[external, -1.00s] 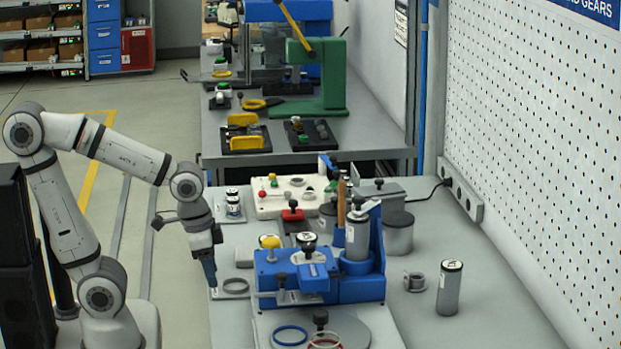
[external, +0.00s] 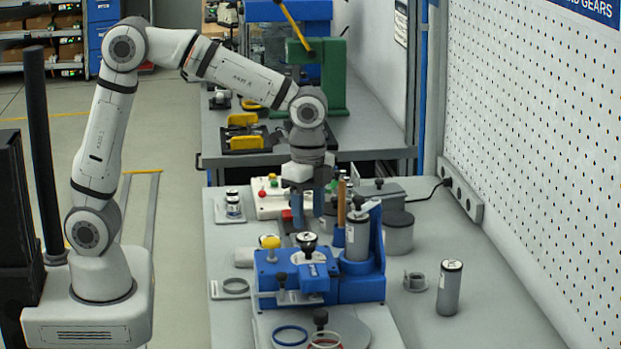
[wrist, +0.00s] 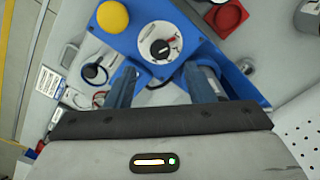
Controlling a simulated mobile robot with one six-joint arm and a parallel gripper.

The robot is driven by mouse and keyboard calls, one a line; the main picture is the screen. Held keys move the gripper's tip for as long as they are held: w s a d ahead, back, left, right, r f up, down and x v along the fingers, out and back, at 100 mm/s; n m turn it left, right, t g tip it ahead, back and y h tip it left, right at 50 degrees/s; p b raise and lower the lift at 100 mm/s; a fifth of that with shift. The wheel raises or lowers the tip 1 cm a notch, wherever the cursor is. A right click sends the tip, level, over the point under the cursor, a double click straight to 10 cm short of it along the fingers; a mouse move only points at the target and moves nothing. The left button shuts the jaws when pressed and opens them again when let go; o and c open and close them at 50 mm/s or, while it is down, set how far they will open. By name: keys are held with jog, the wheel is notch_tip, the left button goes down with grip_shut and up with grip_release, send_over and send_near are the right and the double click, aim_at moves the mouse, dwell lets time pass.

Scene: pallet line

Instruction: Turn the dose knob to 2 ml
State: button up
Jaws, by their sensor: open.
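A yellow knob (external: 270,241) stands left of the dose knob. A grey cylinder (external: 357,241) and a brown-handled tool (external: 341,202) stand to the right. Rings (external: 291,335) lie in front.

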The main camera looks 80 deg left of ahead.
aim_at(308, 245)
notch_tip(308, 245, down, 6)
jog(key=shift+f, duration=0.25)
jog(key=c, duration=1)
